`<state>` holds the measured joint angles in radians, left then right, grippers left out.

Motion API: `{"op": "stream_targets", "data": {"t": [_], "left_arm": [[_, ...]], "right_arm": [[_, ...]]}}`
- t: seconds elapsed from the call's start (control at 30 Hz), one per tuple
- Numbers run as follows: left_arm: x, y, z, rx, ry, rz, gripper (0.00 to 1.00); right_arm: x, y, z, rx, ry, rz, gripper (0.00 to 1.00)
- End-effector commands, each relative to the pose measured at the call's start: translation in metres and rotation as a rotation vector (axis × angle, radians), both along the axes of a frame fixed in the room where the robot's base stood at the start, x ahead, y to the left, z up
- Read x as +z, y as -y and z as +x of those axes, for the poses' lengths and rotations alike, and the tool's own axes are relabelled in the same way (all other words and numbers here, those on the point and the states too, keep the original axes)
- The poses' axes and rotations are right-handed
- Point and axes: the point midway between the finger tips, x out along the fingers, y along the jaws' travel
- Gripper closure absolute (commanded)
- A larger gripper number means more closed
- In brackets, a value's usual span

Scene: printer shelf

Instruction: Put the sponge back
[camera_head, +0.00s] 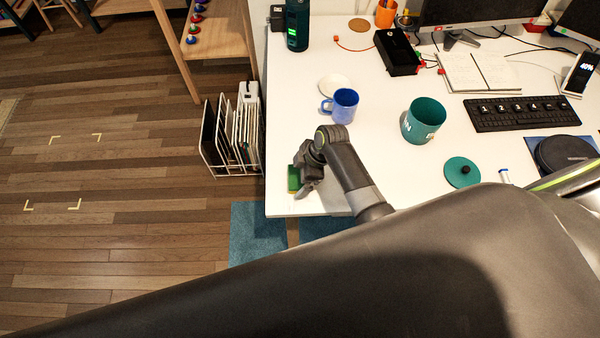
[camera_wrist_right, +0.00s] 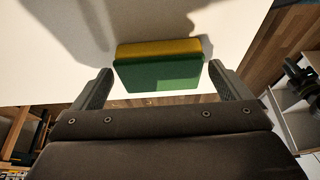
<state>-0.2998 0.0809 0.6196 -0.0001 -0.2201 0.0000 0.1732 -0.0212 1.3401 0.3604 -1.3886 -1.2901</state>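A green and yellow sponge (camera_head: 293,180) is at the left front corner of the white desk (camera_head: 300,120), partly hidden by my right gripper (camera_head: 305,183) in the head view. In the right wrist view the sponge (camera_wrist_right: 160,72) shows its green side nearest me and its yellow side beyond. My right gripper's two fingers (camera_wrist_right: 163,88) are spread apart, with the sponge in line with the gap between them. My left gripper is not in view.
A green lid (camera_head: 462,172) and a keyboard (camera_head: 522,113) are to the right. A white rack (camera_head: 232,135) stands left of the desk edge.

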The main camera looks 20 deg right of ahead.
Motion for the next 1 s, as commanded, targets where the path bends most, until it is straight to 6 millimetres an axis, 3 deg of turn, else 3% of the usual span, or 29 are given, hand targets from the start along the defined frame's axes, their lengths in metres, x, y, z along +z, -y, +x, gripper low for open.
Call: {"op": "stream_targets", "data": {"t": [0.27, 0.47, 1.0], "left_arm": [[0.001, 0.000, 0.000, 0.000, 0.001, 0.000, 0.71], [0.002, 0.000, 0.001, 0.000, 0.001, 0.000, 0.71], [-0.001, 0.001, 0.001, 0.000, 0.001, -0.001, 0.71]], "right_arm": [[0.001, 0.000, 0.000, 0.000, 0.000, 0.000, 0.02], [0.013, 0.004, 0.000, -0.001, 0.003, -0.001, 0.02], [0.097, 0.038, -0.010, 0.001, 0.003, -0.001, 0.02]]}}
